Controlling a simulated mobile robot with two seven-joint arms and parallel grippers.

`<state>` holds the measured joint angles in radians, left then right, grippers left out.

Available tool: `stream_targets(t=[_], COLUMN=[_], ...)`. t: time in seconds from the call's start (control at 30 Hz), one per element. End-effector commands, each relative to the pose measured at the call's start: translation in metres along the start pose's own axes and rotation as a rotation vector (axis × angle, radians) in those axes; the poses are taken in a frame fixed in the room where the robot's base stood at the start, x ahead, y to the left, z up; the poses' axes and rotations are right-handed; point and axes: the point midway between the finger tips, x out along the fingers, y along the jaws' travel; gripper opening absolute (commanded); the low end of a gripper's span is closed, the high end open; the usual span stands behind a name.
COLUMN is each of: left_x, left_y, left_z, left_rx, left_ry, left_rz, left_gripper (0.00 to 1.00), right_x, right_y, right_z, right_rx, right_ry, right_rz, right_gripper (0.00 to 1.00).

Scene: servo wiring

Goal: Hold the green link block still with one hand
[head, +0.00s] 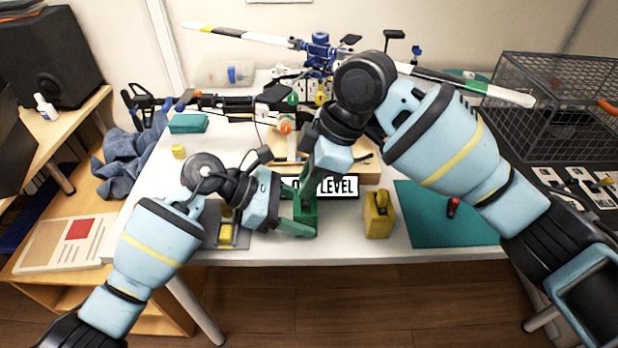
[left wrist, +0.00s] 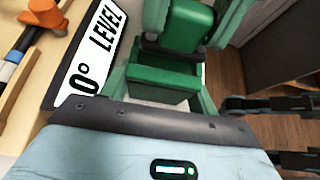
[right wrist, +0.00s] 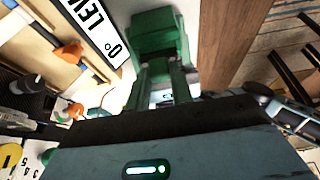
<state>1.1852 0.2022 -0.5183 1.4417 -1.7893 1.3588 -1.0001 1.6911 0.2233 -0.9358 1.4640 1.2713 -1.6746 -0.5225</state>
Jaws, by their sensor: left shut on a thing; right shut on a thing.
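The green link block (head: 306,214) stands upright near the table's front edge, in front of a "0° LEVEL" sign (head: 340,187). My left gripper (head: 297,212) comes from the left, its green fingers shut around the block's lower part. In the left wrist view the block (left wrist: 163,80) sits between those fingers. My right gripper (head: 308,182) comes down from above and is shut at the block's top. In the right wrist view the block (right wrist: 158,28) lies at the fingertips. Fingers and block are all green, so the exact contact edges are hard to see.
A yellow block (head: 379,216) stands to the right, beside a teal mat (head: 450,232) with a small red item. A wooden board (head: 362,172) lies behind the sign. A model helicopter (head: 320,50) fills the back. A wire basket (head: 545,105) is at right.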

Motion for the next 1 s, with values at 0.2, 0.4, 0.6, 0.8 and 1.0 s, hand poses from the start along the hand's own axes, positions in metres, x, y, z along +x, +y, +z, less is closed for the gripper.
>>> stream_targets(t=[0.2,0.4,0.6,0.8,1.0], left_x=[0.0,0.0,0.0,0.0,0.0], left_y=[0.0,0.0,0.0,0.0,0.0], left_z=[0.0,0.0,0.0,0.0,0.0], left_rx=[0.0,0.0,0.0,0.0,0.0], left_ry=[0.001,0.001,0.001,0.001,0.001], left_rz=[0.0,0.0,0.0,0.0,0.0], left_gripper=[0.38,0.38,0.38,0.38,0.38], right_x=[-0.004,-0.007,-0.009,-0.01,-0.015], right_y=[0.0,0.0,0.0,0.0,0.0], right_z=[-0.002,-0.003,-0.004,-0.004,-0.006], right_rx=[0.0,0.0,0.0,0.0,0.0], right_ry=[0.001,0.001,0.001,0.001,0.001], right_rz=[0.001,0.001,0.0,0.0,0.001], right_gripper=[0.0,0.0,0.0,0.0,0.0])
